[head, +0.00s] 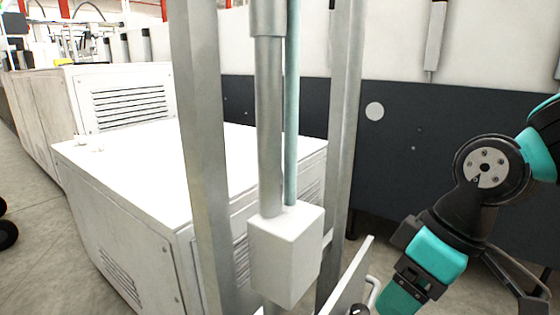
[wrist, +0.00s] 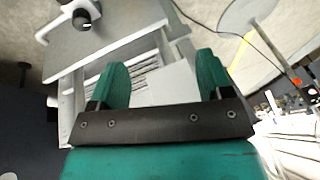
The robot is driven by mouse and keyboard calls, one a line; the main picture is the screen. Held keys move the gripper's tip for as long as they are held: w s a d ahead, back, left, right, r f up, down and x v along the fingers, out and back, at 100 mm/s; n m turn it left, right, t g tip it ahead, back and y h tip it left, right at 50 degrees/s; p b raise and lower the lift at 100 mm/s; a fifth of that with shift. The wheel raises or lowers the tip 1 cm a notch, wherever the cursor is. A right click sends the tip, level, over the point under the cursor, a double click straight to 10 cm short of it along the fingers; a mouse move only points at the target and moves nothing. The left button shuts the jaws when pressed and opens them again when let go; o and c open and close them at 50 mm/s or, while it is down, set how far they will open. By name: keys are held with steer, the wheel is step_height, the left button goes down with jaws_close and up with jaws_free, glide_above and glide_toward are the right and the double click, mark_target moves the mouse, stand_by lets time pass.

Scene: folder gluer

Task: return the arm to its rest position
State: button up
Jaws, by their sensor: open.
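My arm shows at the right of the head view, black and teal, bent at a dark round joint and reaching down past the bottom edge. Its fingertips are out of that view. In the wrist view my gripper (wrist: 160,80) shows two teal fingers standing apart on a dark bar. The space between the fingers is empty, with a pale machine panel and a vented side seen behind it. The fingers touch nothing that I can make out.
Grey metal posts (head: 200,150) and a white box (head: 287,255) on a vertical pipe stand close in front. A white cabinet (head: 150,170) is behind them at left. A dark-and-white machine wall (head: 420,140) runs behind my arm. A black knob (wrist: 82,18) sits on a grey panel.

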steer(key=s+a+r+m+p, duration=0.1)
steer(key=s+r+m, duration=0.15)
steer(key=s, duration=0.55)
step_height(320, 180, up, 32)
steer(key=p, duration=3.1)
steer(key=shift+w, duration=0.3)
steer(key=shift+f+n, duration=0.15)
steer(key=shift+n, duration=0.1)
